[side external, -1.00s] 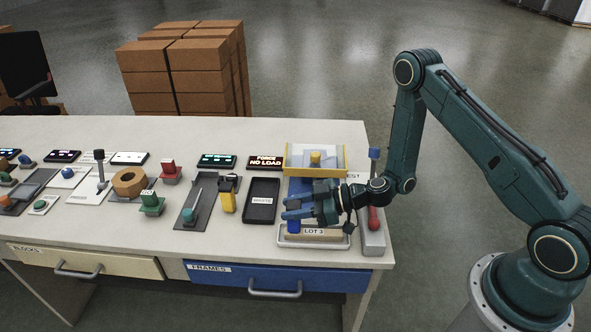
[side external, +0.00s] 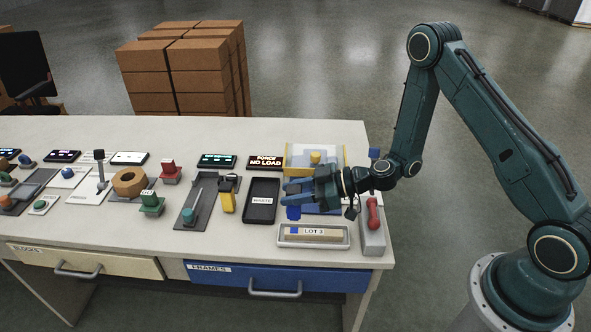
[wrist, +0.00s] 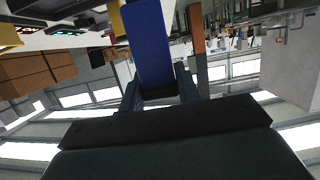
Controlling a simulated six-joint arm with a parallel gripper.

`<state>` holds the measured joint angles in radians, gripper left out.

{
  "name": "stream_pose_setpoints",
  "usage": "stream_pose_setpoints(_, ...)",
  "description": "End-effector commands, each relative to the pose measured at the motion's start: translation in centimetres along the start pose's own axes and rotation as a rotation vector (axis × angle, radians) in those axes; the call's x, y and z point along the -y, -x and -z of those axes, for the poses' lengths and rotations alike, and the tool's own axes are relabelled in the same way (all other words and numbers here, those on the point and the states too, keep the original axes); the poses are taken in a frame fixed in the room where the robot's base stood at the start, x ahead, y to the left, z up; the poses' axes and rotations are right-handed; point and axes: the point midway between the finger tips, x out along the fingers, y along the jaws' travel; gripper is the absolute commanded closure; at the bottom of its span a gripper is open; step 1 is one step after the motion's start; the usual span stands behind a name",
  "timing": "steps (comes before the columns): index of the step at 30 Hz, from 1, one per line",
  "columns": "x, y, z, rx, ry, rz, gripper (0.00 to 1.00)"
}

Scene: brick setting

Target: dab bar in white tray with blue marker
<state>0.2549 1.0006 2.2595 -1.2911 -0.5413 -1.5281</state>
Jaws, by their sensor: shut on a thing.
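My gripper (side external: 298,192) is shut on the blue marker (side external: 293,212), whose lower end shows below the fingers in the side external view. The blue marker (wrist: 148,45) also shows between my fingers in the wrist view. The white tray (side external: 312,247) lies at the front right of the table. In it rests a tan bar (side external: 325,238) with a LOT 3 label. A blue patch shows at the bar's left end. The marker hangs above and behind that end, seemingly apart from it. The bar is not clear in the wrist view.
A grey holder with a red handle (side external: 373,215) stands right of the tray. A black WASTE tray (side external: 262,212) lies to the left. A yellow-edged box (side external: 290,160) stands behind my gripper, and a yellow tool (side external: 228,200) is further left.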

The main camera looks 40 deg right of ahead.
Motion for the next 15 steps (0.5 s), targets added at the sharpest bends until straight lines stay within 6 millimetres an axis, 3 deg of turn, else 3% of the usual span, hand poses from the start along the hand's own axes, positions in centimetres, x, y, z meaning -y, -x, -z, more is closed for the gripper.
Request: stream_pose_setpoints(15, 0.0, 0.6, 2.0, -0.001, 0.0, 0.001, 0.82)
